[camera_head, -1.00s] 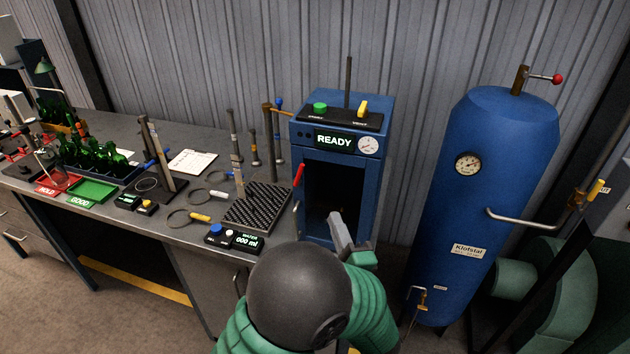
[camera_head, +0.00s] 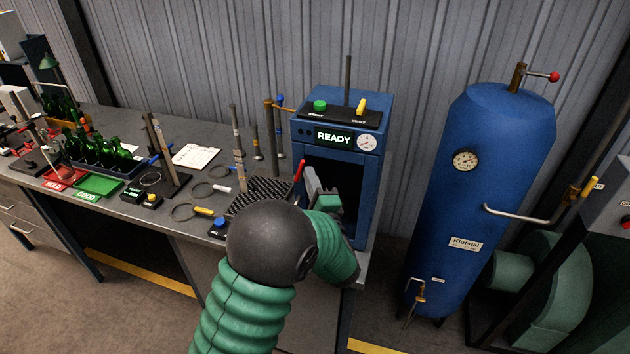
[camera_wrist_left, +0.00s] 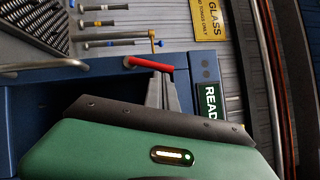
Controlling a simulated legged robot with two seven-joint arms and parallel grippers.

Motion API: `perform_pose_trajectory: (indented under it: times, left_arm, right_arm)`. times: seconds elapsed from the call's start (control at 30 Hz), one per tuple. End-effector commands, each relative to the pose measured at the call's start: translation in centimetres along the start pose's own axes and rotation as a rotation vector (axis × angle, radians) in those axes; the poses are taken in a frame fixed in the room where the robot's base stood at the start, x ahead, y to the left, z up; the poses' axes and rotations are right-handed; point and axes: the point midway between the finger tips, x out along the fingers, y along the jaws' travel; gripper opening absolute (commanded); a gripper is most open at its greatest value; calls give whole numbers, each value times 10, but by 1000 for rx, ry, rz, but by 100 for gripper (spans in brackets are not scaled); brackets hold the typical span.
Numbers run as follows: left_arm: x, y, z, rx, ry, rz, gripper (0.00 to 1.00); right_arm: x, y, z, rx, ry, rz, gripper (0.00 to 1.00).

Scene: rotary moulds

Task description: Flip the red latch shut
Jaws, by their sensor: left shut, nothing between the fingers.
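The red latch (camera_head: 299,171) is a short red handle at the left front edge of the blue cabinet (camera_head: 368,172), beside its dark opening. In the head view it stands upright with a slight tilt. In the left wrist view the red latch (camera_wrist_left: 150,63) lies across the picture, just past the fingertips. My left gripper (camera_head: 309,174) is shut and empty, close to the right of the latch. It also shows in the left wrist view (camera_wrist_left: 161,78), its tips right by the red handle; I cannot tell whether they touch. My right gripper is not in view.
The cabinet's display (camera_head: 334,137) reads READY. A dark ridged mat (camera_head: 258,192) and ring-handled tools lie on the bench to the left. A tall blue tank (camera_head: 470,200) stands to the right. A grey bar (camera_wrist_left: 45,66) shows near the latch in the wrist view.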

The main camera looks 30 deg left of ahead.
Motion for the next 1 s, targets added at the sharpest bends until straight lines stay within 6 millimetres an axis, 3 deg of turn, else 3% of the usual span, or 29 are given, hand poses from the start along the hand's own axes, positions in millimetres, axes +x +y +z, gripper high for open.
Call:
perform_pose_trajectory:
  times: [0.2,0.4,0.53,1.0]
  left_arm:
    - [1,-2,2,-8,-1,5,0]
    - [7,-16,11,-139,1,94,0]
    - [10,-14,16,-233,0,158,0]
    - [10,-7,16,-277,-1,186,0]
  right_arm:
    - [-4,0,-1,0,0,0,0]
    - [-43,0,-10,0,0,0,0]
    - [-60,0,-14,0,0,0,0]
    - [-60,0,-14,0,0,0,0]
